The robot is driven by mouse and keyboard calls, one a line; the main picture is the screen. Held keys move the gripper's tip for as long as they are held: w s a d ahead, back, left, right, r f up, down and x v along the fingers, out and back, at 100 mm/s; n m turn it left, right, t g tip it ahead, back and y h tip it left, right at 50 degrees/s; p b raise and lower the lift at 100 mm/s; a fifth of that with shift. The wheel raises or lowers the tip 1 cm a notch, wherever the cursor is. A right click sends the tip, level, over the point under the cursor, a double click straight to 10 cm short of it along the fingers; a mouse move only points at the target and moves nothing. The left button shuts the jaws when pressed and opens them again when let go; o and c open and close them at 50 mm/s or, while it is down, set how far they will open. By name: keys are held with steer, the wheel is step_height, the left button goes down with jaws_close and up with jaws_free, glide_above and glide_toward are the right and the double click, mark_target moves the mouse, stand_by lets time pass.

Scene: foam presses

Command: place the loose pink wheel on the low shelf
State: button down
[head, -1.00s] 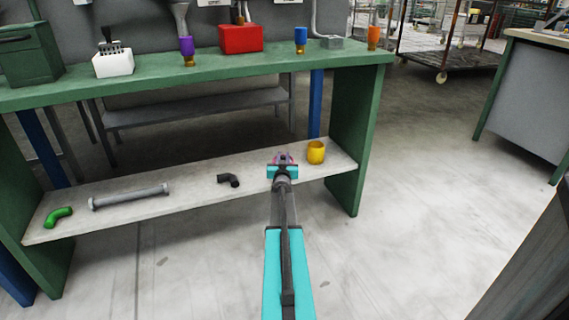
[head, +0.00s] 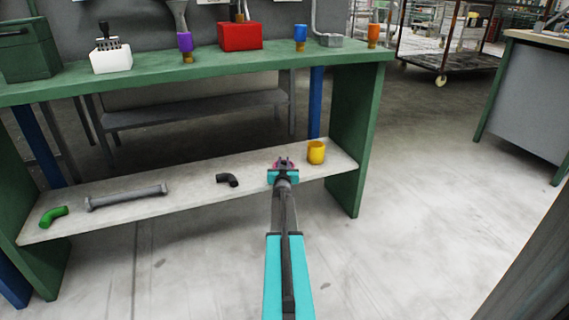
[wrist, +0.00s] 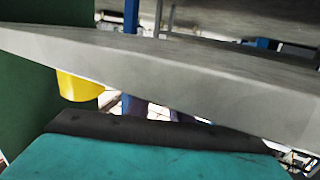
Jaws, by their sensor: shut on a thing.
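The pink wheel (head: 277,164) is at the tip of my gripper (head: 284,163) in the head view, mostly hidden by the dark fingers. My gripper is shut on it, in front of or over the right part of the low grey shelf (head: 122,211). I cannot tell whether the wheel touches the shelf. In the wrist view the shelf edge (wrist: 200,85) crosses the picture at a slant above my teal gripper body; the wheel is not clearly visible there.
A yellow cup (head: 316,152) stands close to the right of my gripper. A black elbow (head: 228,180), a grey pipe (head: 126,197) and a green elbow (head: 54,216) lie further left. The green side panel (head: 350,150) bounds the shelf. Bare shelf shows between the black elbow and my gripper.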

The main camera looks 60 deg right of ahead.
steer(key=shift+f, duration=0.15)
steer(key=c, duration=1.6)
jaws_free()
steer(key=shift+r+p+v, duration=0.25)
steer(key=shift+p+v, duration=0.15)
steer(key=shift+v, duration=0.7)
steer(key=shift+p+v, duration=1.45)
steer(key=shift+v, duration=3.45)
